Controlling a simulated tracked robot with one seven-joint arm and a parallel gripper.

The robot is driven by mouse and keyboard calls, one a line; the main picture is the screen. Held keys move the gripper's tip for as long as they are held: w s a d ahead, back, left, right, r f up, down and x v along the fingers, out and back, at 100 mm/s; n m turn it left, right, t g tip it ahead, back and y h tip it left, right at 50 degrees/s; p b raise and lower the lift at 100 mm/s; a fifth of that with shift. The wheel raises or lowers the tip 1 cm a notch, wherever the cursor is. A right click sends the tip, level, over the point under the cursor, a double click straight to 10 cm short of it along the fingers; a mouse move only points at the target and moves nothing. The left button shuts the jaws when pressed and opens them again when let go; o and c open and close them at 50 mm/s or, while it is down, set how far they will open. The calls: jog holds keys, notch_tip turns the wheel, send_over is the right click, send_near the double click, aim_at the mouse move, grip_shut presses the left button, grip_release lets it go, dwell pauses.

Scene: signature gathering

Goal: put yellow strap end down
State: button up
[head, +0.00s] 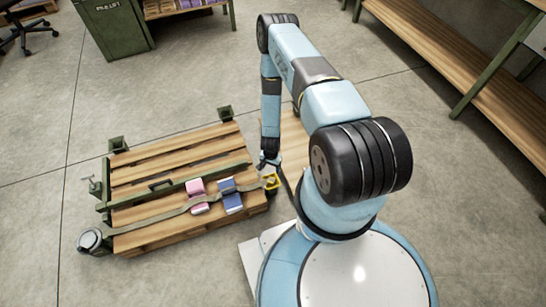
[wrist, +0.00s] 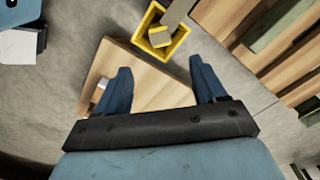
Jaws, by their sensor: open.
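The yellow strap end (wrist: 159,37) shows in the wrist view as a small yellow block at the end of a grey-brown strap (wrist: 178,11). It sits inside the outline of an open yellow holder (wrist: 137,36). In the head view the yellow holder (head: 271,181) is at the right end of the slatted wooden platform, and the strap end cannot be told apart there. My gripper (wrist: 160,75) is open, with nothing between its blue fingers. The yellow pieces lie just beyond the fingertips, apart from them in the picture. In the head view my gripper (head: 270,161) is just above the holder.
The strap runs along the wooden platform (head: 180,148) over a pink block (head: 197,194) and a blue block (head: 230,197). A round metal can (head: 90,240) stands at its lower left corner. A wooden board (wrist: 150,92) lies below my fingers.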

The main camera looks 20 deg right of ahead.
jog(key=w+r+n, duration=0.1)
jog(key=w+r, duration=0.4)
jog(key=r, duration=0.4)
jog(key=w+r+t, duration=0.1)
jog(key=w+r, duration=0.4)
jog(key=r, duration=0.3)
jog(key=w+r+n, duration=0.1)
jog(key=w+r, duration=0.4)
jog(key=r, duration=0.4)
notch_tip(320, 180, up, 26)
jog(key=w+n+t, duration=0.1)
jog(key=n+t, duration=0.1)
jog(key=s+r+n, duration=0.1)
jog(key=s+r, duration=0.3)
jog(key=r, duration=0.4)
jog(key=s+a+r+n+t, duration=0.1)
jog(key=s+r, duration=0.4)
jog(key=r, duration=0.4)
jog(key=s+r+n, duration=0.1)
jog(key=s+r, duration=0.3)
jog(key=r, duration=0.4)
jog(key=s+r+n, duration=0.1)
jog(key=s+r, duration=0.4)
jog(key=s, duration=0.6)
jog(key=s+d+r+n+t, duration=0.1)
jog(key=s+r, duration=0.4)
jog(key=s, duration=0.6)
jog(key=shift+s+r+t, duration=0.15)
jog(key=shift+s+t, duration=0.05)
jog(key=shift+t, duration=0.1)
